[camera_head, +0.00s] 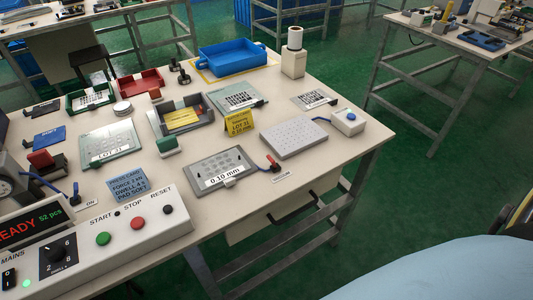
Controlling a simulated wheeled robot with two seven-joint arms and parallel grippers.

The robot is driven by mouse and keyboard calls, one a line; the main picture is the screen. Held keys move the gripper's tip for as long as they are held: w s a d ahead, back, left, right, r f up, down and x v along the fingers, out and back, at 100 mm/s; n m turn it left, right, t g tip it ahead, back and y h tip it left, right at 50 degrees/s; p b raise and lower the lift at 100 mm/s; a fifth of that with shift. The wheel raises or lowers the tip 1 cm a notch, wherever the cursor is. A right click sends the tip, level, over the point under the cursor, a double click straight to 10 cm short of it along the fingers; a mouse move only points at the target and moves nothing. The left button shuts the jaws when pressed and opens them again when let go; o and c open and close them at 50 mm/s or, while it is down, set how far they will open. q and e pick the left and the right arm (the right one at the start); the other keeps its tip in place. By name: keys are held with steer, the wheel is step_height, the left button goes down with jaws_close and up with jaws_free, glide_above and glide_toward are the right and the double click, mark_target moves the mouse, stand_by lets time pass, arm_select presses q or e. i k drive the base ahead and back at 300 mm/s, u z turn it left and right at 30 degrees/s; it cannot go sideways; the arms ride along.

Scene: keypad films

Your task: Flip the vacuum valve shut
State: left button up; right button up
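The vacuum valve (274,165) is a small fitting with a red lever near the table's front edge. It stands at the right edge of a grey plate (220,170) marked "0.10 mm", and a small white label (282,178) lies just in front of it. The red lever points up and to the left; the picture is too small to tell whether the valve is open or shut. Neither of my grippers is in view, and nothing touches the valve.
A yellow card (239,122) stands behind. A control panel (110,240) with buttons is front left. Bare table lies right of the valve.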

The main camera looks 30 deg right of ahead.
mark_target(268, 155)
steer(key=z, duration=0.95)
steer(key=k, duration=0.6)
steer(key=u, duration=0.85)
